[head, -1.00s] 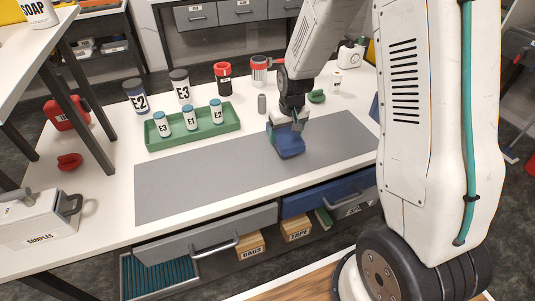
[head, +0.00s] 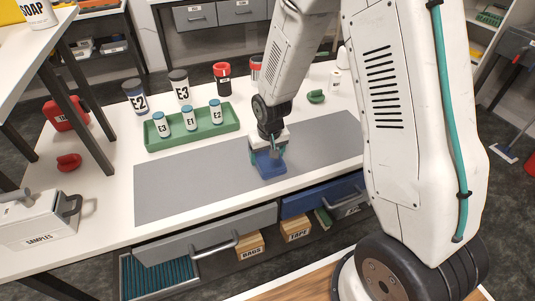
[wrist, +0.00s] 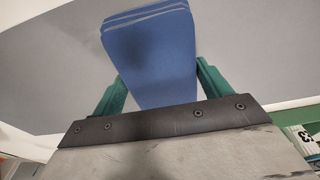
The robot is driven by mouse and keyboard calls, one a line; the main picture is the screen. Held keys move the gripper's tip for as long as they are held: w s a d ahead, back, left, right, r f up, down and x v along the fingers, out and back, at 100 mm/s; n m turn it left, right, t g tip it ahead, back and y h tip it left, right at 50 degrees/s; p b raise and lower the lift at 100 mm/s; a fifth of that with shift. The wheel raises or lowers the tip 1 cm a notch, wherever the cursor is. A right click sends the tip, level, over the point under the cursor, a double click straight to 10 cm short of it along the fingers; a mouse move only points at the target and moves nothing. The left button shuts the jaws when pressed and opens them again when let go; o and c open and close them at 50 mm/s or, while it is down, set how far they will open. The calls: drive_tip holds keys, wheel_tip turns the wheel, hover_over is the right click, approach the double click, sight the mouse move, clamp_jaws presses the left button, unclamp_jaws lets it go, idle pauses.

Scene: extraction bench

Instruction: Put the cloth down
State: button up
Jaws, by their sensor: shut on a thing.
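The cloth (head: 270,164) is blue and looks folded in layers. In the wrist view the cloth (wrist: 150,50) sits between the two green fingers of my gripper (wrist: 160,85), which is shut on it. In the head view my gripper (head: 268,150) points down over the grey mat (head: 200,178), with the cloth below it near the mat's front edge. I cannot tell whether the cloth touches the mat.
A green tray (head: 193,142) with several small labelled bottles stands behind and left of my gripper. Larger containers, among them a jar marked E3 (head: 180,88), stand further back. The mat's left part is clear. Drawers (head: 208,240) stand partly open below the bench.

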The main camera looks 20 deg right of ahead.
drive_tip(key=shift+f, duration=0.1)
drive_tip(key=o, duration=1)
drive_tip(key=shift+c, duration=0.2)
